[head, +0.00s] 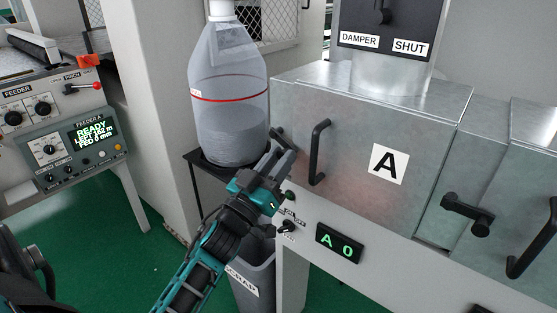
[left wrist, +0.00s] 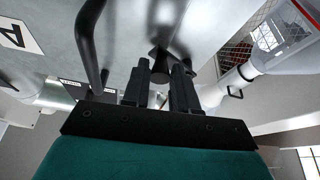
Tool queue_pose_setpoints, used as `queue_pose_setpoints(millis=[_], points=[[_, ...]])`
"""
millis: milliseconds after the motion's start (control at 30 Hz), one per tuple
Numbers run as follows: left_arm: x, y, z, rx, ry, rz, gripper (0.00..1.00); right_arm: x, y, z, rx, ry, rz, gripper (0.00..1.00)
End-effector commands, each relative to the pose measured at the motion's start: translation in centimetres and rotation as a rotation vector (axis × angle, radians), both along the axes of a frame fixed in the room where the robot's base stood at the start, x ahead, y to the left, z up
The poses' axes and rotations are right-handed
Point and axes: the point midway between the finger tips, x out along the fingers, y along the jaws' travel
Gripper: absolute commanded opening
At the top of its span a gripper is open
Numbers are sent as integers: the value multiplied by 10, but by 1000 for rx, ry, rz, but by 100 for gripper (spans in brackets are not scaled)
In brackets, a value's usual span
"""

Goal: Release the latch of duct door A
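Duct door A (head: 350,185) is a grey metal panel with a white label reading A and a black bar handle (head: 319,152). It looks closed. Its black latch (head: 279,135) is at the panel's left edge, partly hidden by my left gripper (head: 279,157). In the left wrist view the latch (left wrist: 160,52) lies just beyond and between the two fingertips of my left gripper (left wrist: 160,75). The fingers are apart with a gap between them; I cannot tell whether they touch the latch. My right gripper is not in view.
A large clear bottle (head: 230,115) stands on a dark shelf left of the door, close to my left gripper. Below are a green A 0 display (head: 339,243) and a grey scrap bin (head: 252,278). A second latch (head: 468,212) is at the right.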

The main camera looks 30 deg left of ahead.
Motion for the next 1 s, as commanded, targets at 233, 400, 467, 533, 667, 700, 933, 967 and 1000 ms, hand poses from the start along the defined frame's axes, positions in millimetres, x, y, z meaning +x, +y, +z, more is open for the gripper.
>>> queue_pose_setpoints(millis=[233,400,467,533,667,700,933,967,1000], points=[[0,0,0,0,0,0,3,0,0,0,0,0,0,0],[0,0,0,0,0,0,0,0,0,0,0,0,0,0],[0,0,0,1,0,0,0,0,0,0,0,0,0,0],[0,0,0,5,0,0,0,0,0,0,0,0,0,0],[0,1,-2,29,-2,-1,0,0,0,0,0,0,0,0],[0,1,-2,43,-3,0,0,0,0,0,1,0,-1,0],[0,6,-8,181,-13,-1,0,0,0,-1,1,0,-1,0],[0,7,-9,204,-15,-1,0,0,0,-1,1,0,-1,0],[0,8,-11,239,-17,-1,0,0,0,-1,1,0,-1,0]])
